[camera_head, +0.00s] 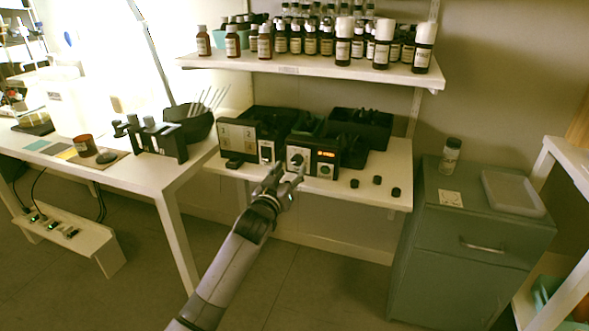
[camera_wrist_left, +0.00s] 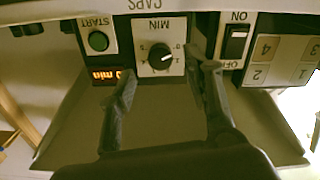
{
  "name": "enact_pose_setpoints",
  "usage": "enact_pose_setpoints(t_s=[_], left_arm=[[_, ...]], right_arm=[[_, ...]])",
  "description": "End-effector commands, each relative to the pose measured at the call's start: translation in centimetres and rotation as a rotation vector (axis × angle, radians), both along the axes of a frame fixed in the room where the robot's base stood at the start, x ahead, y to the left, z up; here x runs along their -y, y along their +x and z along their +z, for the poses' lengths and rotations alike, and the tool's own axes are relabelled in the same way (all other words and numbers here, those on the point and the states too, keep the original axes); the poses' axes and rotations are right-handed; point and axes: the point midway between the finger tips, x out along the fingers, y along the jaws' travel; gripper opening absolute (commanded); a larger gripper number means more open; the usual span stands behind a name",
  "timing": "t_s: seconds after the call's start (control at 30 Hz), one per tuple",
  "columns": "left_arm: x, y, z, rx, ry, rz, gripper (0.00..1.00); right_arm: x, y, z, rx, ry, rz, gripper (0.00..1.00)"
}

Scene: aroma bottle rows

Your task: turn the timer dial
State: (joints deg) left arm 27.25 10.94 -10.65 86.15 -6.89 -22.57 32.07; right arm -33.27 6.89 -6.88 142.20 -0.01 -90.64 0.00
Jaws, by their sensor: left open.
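The timer dial (camera_head: 297,160) is a black knob on a white plate on the front of a dark control box on the lower shelf. In the left wrist view the dial (camera_wrist_left: 160,58) appears upside down below the label MIN, with small numbers around it. My left gripper (camera_head: 284,170) is in front of the box, just below and left of the dial. In the wrist view its two fingers (camera_wrist_left: 166,72) are apart, one toward each side of the dial, with nothing between them. I cannot tell whether they touch the panel. My right gripper is not in view.
A green START button (camera_wrist_left: 98,41), an ON/OFF switch (camera_wrist_left: 235,42) and a lit red display (camera_wrist_left: 112,74), partly covered by a finger, flank the dial. Black caps (camera_head: 377,180) lie on the shelf at right. Bottles (camera_head: 343,45) stand on the shelf above. A grey cabinet (camera_head: 470,230) is right.

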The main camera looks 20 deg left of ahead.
Motion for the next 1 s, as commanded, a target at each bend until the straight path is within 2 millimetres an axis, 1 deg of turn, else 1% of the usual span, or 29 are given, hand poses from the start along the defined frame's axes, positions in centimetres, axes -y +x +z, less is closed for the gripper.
enact_pose_setpoints(t_s=[0.03, 0.1, 0.3, 0.43, 0.7, 1.0], left_arm=[[0.0, 0.9, -0.1, 0.001, 0.0, 0.001, 0.46], [0.1, 1.9, -0.1, 0.0, 0.0, 0.001, 0.46], [0.2, 3.7, -0.1, -0.001, -0.001, 0.0, 0.46], [0.2, 4.2, 0.0, -0.001, -0.001, 0.0, 0.46], [0.2, 4.2, 0.0, -0.001, -0.001, 0.0, 0.46], [0.2, 4.2, 0.0, -0.001, -0.001, 0.0, 0.26]], right_arm=[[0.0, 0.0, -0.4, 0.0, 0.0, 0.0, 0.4], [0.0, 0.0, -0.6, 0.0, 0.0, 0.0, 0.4], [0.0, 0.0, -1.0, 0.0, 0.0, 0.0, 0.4], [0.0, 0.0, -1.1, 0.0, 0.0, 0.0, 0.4], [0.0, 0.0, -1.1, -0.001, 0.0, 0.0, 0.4], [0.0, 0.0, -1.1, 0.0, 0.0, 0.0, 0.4]])
